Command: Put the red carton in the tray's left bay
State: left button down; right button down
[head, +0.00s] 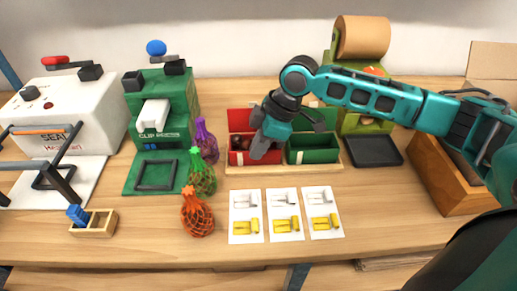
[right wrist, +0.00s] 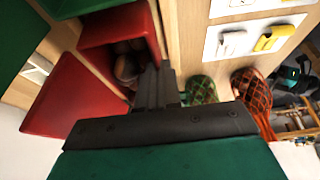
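The red carton (head: 238,158) stands with its lid open at the left end of the wooden tray (head: 285,172), within the left bay as far as I can see. Round brown chestnuts (head: 238,142) lie inside it. My right gripper (head: 260,150) points down at the carton's front wall. In the right wrist view its fingers (right wrist: 157,85) are close together at the wall of the red carton (right wrist: 150,25), seemingly pinching it. The carton's base is hidden. A green carton (head: 313,152) with an open lid fills the right bay. My left gripper is out of view.
Purple (head: 206,140), green (head: 202,178) and orange (head: 196,214) net bags stand left of the tray. Three white cards (head: 283,232) lie in front. A black square tray (head: 374,150) is at right. A green clip press (head: 160,110) and white sealer (head: 70,115) stand at left.

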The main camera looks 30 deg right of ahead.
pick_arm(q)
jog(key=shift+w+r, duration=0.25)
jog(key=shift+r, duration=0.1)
pick_arm(e)
jog(key=shift+f, duration=0.15)
jog(key=c, duration=1.3)
grip_release()
jog(key=shift+f, duration=0.1)
jog(key=shift+c, duration=0.2)
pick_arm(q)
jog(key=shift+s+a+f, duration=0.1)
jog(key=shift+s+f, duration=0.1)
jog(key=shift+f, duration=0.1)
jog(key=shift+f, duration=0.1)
